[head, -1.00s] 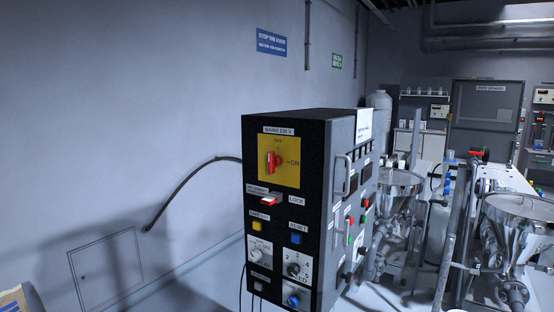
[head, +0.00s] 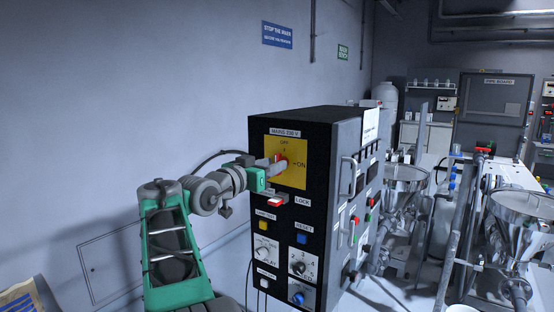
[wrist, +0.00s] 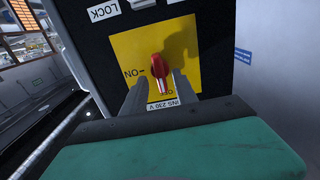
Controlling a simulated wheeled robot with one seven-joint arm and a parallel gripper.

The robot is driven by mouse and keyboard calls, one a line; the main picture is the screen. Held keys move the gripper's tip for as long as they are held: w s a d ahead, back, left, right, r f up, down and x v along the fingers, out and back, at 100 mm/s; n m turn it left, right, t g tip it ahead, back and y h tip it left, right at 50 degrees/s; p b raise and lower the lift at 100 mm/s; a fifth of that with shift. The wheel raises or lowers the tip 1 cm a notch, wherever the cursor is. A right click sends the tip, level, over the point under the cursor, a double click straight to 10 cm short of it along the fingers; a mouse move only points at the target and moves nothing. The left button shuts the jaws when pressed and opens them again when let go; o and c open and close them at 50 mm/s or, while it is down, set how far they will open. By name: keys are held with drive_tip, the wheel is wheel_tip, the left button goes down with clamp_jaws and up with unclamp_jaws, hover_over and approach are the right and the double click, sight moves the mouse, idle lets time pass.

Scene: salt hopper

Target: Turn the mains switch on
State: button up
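The mains switch is a red rotary handle (wrist: 159,66) on a yellow plate (wrist: 200,45), on the front of a black cabinet. In the wrist view, which is upside down, the handle's pale-marked end lies toward OFF, away from the ON label. In the head view the handle (head: 283,158) is mostly hidden by my gripper (head: 276,167), with the yellow plate (head: 297,176) around it. My gripper (wrist: 160,78) is open, one finger on each side of the handle. Gaps show beside the handle; whether the fingertips touch the plate cannot be told.
Buttons and dials fill the lower front panel. A door handle (head: 348,177) projects from the cabinet's right side. Steel hoppers (head: 404,180) stand to the right; the wall to the left is bare.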

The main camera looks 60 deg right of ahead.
drive_tip(key=shift+s+d+p, duration=0.2)
drive_tip(key=shift+d+p, duration=0.1)
drive_tip(key=shift+d, duration=1.25)
drive_tip(key=shift+c, duration=0.4)
clamp_jaws()
